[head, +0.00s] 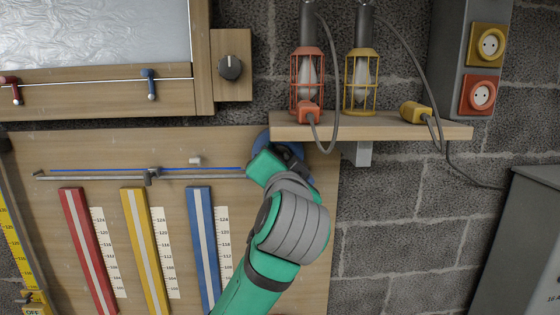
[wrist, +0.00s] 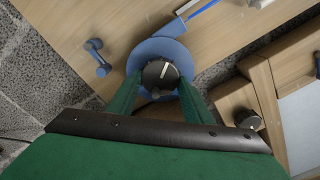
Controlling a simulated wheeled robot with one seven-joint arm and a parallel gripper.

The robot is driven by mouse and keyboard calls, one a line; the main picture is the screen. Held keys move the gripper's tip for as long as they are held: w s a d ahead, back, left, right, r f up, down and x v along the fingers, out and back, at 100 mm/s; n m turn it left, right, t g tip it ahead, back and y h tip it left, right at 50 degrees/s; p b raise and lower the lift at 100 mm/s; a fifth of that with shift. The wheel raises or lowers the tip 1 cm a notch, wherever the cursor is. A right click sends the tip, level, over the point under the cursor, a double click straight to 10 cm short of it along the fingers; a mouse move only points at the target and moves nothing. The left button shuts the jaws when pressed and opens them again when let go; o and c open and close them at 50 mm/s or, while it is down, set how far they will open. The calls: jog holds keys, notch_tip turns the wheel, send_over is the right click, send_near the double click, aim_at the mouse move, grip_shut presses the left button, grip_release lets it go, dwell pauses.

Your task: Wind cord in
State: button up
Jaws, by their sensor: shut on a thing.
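A blue reel (head: 262,141) is mounted at the top right of the wooden board, mostly hidden behind my gripper in the head view. In the wrist view the blue reel (wrist: 142,57) shows as a round disc with a dark knob (wrist: 160,74) at its centre, marked by a pale line. My gripper (wrist: 158,84) has its green fingers on both sides of this knob and is shut on it. In the head view my gripper (head: 283,158) covers the knob. A blue cord (head: 150,170) runs nearly level leftward from the reel, above a grey rail (head: 100,177).
Red (head: 88,250), yellow (head: 147,250) and blue (head: 203,245) strips stand beside scales below the rail. A shelf (head: 370,131) with two caged lamps juts out just above my gripper. A blue lever (wrist: 97,57) stands left of the reel in the wrist view.

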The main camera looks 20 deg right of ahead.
jog(key=shift+m, duration=0.4)
jog(key=o, duration=1.1)
jog(key=shift+c, duration=0.2)
jog(key=shift+s, duration=0.15)
jog(key=v, duration=1)
jog(key=shift+s, duration=0.3)
